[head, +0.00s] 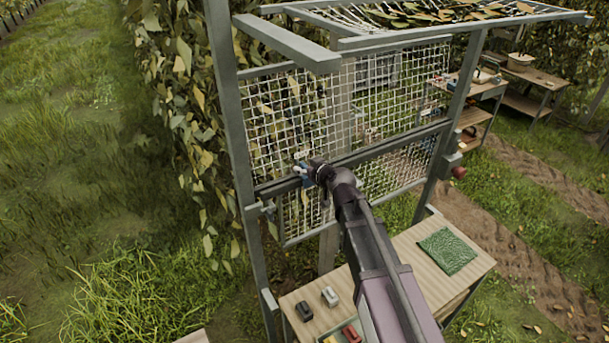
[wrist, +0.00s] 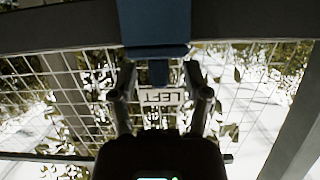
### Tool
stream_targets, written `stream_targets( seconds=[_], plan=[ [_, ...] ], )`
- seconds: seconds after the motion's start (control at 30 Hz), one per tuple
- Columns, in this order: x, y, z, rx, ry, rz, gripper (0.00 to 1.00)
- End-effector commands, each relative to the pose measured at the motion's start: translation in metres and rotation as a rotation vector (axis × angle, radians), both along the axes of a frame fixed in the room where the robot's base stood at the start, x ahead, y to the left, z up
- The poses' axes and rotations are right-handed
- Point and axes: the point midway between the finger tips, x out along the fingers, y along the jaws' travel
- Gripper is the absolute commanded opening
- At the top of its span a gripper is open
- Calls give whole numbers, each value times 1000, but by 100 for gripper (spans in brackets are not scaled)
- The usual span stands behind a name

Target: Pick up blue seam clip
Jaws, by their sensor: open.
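The blue seam clip (wrist: 153,24) sits at the dark frame rail in the upper middle of the wrist view, with a narrower blue part hanging below it. A small patch of its blue shows beside my gripper in the head view (head: 307,182). My gripper (wrist: 163,88) is open, its two fingers standing left and right of the narrow blue part. I cannot tell whether they touch it. In the head view my gripper (head: 312,172) is at the rail of the mesh panel. My arm and gripper hide part of the clip there.
A white "LEFT" label (wrist: 162,97) shows between the fingers. The wire mesh panel (head: 290,110) and its metal posts (head: 232,120) stand close around. A wooden table (head: 405,250) below holds a green mat (head: 447,251) and small blocks. A red knob (head: 459,172) sits on the right post.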

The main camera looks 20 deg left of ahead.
Motion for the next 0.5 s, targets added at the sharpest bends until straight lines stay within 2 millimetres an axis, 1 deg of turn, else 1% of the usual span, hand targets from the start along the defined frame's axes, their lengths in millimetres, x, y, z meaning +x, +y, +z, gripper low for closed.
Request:
stream_targets(
  seconds=[0.03, 0.2, 0.5],
  plan=[
    [6, 6, -6, 0, 0, 1, 61],
    [16, 17, -11, -1, -1, 1, 61],
    [17, 19, -11, -2, 0, -1, 61]
  ],
)
